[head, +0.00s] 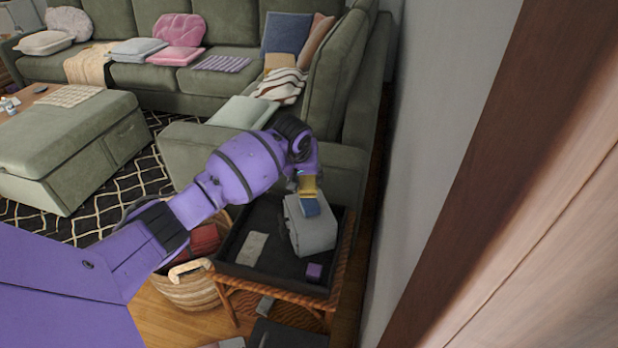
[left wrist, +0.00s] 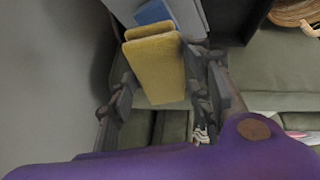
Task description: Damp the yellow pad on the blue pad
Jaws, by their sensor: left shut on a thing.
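The yellow pad (head: 307,187) is held in my left gripper (head: 305,172), above the back part of the dark tray (head: 238,243). The left wrist view shows the yellow pad (left wrist: 155,68) between the two fingers of the left gripper (left wrist: 163,92). The blue pad (left wrist: 153,12) also shows past the yellow pad's far edge in the left wrist view. I cannot tell whether the two pads touch. My right gripper is not in view.
The tray tops a wicker side table (head: 275,293) and also holds a purple block (head: 314,272) and a flat beige piece (head: 252,248). A wicker basket (head: 190,291) stands to the left. The green sofa (head: 345,160) is behind, and a grey wall (head: 435,130) stands close on the right.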

